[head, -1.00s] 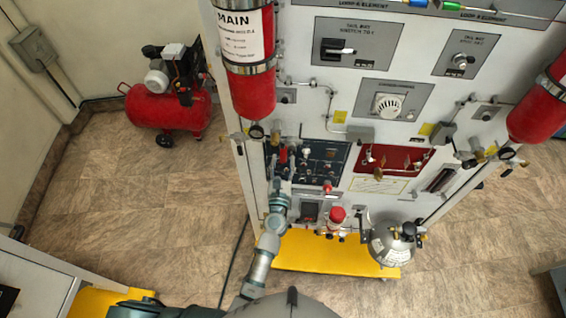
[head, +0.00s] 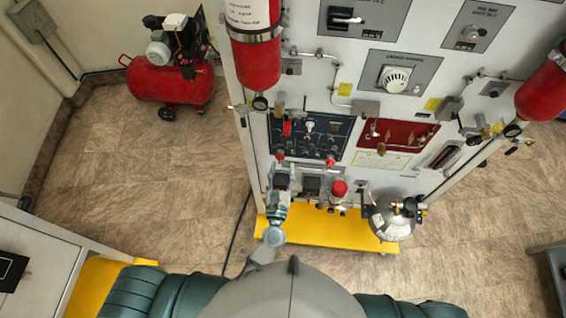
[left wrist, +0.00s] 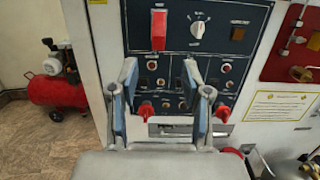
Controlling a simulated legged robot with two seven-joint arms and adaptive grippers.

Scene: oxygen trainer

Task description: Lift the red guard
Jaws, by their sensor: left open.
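The red guard (head: 287,128) is a small upright red cover at the upper left of the dark blue control panel (head: 335,130). In the left wrist view the red guard (left wrist: 158,30) hangs down over the panel, above and beyond my fingers. My left gripper (head: 279,178) is below the guard and apart from it, near the panel's lower left edge. In the left wrist view the left gripper (left wrist: 160,85) is open, with blue-padded fingers spread and nothing between them. My right gripper is not in view.
A rotary knob (left wrist: 198,28) sits right of the guard. Red knobs (left wrist: 146,110) lie close to my fingers. A red cylinder (head: 255,65) hangs above left of the panel. A yellow base (head: 330,232) and a grey tank (head: 390,217) are below.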

